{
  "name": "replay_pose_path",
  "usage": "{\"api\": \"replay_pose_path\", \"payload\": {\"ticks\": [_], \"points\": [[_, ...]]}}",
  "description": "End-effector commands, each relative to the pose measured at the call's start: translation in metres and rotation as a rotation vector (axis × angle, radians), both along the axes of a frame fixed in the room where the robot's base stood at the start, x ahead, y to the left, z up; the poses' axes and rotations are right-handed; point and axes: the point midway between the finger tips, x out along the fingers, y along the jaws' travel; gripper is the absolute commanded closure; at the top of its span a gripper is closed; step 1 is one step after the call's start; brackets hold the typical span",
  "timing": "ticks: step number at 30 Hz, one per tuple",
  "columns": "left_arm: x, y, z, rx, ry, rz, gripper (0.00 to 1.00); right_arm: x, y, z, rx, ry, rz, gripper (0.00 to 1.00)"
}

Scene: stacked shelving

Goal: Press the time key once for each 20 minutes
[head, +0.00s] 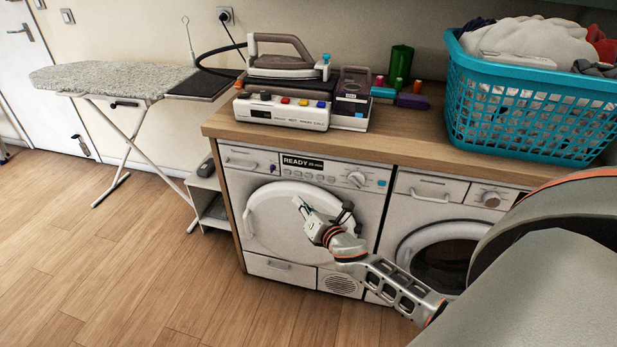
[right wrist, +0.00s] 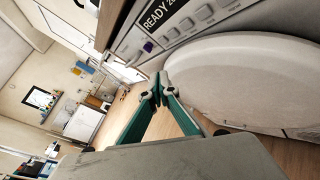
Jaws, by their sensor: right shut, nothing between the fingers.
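The dryer (head: 262,268) stands under the left part of the wooden counter with its round white door shut. Its dark display (head: 303,162) reads READY and a smaller figure that looks like 20 min. A row of small grey keys (head: 305,175) lies below the display; I cannot read which is the time key. The display (right wrist: 163,14) and keys (right wrist: 190,22) also show in the right wrist view. My right gripper (head: 300,205) is shut and empty in front of the door, below the keys and apart from them. In the right wrist view its green fingertips (right wrist: 158,90) meet. My left gripper is out of view.
A second machine (head: 440,225) with a round glass door stands to the right. On the counter (head: 400,140) are a steam iron station (head: 283,108), thread spools and a full turquoise laundry basket (head: 525,110). An ironing board (head: 110,77) stands at the left. The floor in front is clear.

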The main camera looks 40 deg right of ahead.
Motion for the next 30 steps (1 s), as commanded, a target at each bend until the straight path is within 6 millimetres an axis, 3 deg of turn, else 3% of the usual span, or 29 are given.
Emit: {"api": "replay_pose_path", "payload": {"ticks": [7,21,30], "points": [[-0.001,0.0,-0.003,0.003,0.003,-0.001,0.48,0.007,-0.008,-0.001,0.001,0.0,0.0,1.0],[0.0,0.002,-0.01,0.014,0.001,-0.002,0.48,0.045,-0.053,-0.002,0.002,0.001,0.0,1.0],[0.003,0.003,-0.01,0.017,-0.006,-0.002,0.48,0.057,-0.066,-0.001,0.003,0.001,0.0,1.0]]}}
